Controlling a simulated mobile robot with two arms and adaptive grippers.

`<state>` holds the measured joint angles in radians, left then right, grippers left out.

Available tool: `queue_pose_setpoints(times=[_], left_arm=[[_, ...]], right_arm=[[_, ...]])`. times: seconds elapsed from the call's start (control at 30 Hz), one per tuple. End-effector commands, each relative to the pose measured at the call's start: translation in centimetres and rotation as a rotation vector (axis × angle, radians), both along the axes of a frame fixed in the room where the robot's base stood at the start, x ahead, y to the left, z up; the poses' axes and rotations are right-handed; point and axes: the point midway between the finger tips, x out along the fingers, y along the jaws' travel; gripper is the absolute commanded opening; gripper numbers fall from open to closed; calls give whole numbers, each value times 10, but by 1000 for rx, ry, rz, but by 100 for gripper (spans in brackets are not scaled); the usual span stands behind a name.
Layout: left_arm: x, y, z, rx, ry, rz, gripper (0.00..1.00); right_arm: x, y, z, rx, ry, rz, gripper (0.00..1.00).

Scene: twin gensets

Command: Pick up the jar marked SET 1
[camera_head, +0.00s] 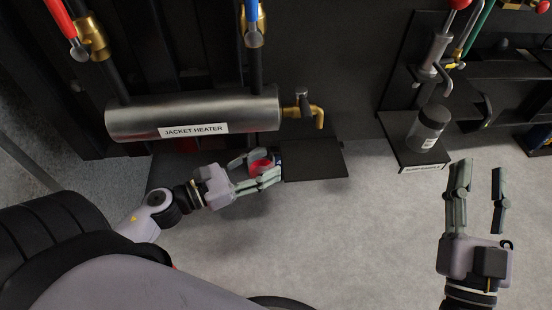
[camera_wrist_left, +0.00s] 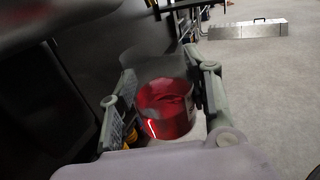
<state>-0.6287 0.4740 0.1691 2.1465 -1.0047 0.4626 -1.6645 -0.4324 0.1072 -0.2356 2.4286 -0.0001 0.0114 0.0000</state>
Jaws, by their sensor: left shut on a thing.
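A jar with red contents (camera_head: 261,165) is between the fingers of my left gripper (camera_head: 262,172), which is shut on it. In the left wrist view the jar (camera_wrist_left: 168,105) looks clear-walled with red liquid low inside, held between both fingers (camera_wrist_left: 168,100). Its marking cannot be read. It is beside the left end of a dark flat shelf (camera_head: 315,160), below the heater. My right gripper (camera_head: 480,200) is open and empty over the floor at the right.
A silver cylinder labelled JACKET HEATER (camera_head: 195,115) with a brass elbow tap (camera_head: 305,110) is just above my left gripper. The right shelf (camera_head: 408,152) carries a small label on its front edge. Bare grey floor (camera_head: 350,230) lies between my arms.

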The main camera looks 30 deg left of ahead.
Motion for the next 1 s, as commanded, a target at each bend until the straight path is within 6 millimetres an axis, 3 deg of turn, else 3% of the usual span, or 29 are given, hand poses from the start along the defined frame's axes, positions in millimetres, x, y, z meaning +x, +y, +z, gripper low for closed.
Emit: queue_pose_setpoints(times=[0.4, 1.0], left_arm=[[-26, 17, 1, -1, 0, 1, 14], [-32, 21, 1, 0, -1, 0, 14]], right_arm=[[0, 0, 1, 1, -2, 0, 39], [1, 0, -1, -1, 5, 0, 39]])
